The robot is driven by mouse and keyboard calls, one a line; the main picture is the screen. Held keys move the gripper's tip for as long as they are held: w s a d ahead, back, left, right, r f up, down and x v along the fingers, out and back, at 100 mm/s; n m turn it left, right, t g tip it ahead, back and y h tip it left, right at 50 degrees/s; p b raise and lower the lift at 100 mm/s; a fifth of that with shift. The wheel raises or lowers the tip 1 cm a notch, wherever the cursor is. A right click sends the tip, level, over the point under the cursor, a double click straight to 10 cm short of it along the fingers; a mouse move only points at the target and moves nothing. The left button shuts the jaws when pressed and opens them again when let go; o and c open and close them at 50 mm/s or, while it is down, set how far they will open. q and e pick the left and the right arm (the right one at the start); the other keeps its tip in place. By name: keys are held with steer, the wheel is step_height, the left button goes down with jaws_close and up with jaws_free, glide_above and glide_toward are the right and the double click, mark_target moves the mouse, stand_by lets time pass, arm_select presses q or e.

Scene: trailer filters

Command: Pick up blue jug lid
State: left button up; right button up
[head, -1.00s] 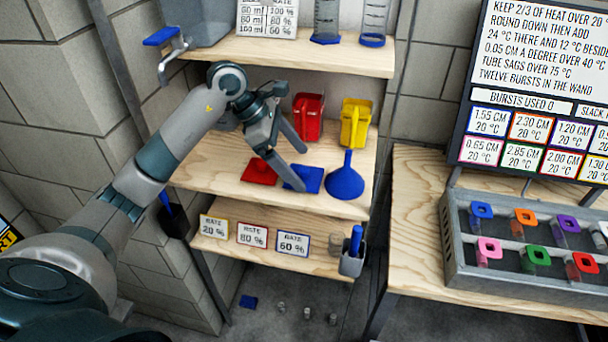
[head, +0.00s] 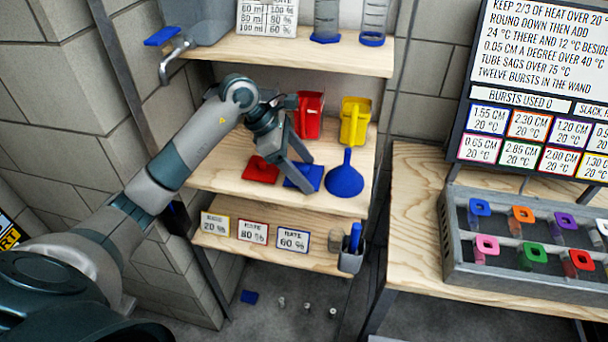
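The blue jug lid (head: 315,180) is a flat blue square with a raised knob or handle, lying on the middle wooden shelf between a red lid and a blue funnel. My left gripper (head: 308,174) reaches in from the left with its two fingers apart, pointing down to the right. One fingertip overlaps the lid in the picture and the other is just behind it. I cannot tell whether they touch the lid. The fingers hide part of the lid. My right gripper is not in view.
The red lid (head: 261,169) lies close on the left and the blue funnel (head: 345,177) close on the right. The upper shelf (head: 300,53) hangs above. Rate cards line the lower shelf.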

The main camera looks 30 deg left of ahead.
mark_target(306, 169)
arm_select(q)
steer(key=shift+c, duration=0.5)
steer(key=shift+r, duration=0.15)
steer(key=shift+c, duration=0.6)
steer(key=shift+r+b, duration=0.5)
steer(key=shift+b, duration=0.05)
steer(key=r, duration=0.1)
steer(key=r+b, duration=0.2)
steer(key=shift+s+d, duration=0.1)
steer(key=shift+d, duration=0.15)
steer(key=s+d+r+b, duration=0.1)
steer(key=s+d+r, duration=0.1)
steer(key=d, duration=0.1)
steer(key=s+d+r+b, duration=0.1)
steer(key=s+d+r, duration=0.1)
steer(key=d, duration=0.1)
steer(key=s+d+r+b, duration=0.1)
steer(key=s+d+r, duration=0.1)
steer(key=d, duration=0.1)
steer(key=shift+d+r+b, duration=0.2)
steer(key=shift+r+b, duration=0.1)
steer(key=shift+r, duration=0.1)
steer(key=shift+f, duration=0.1)
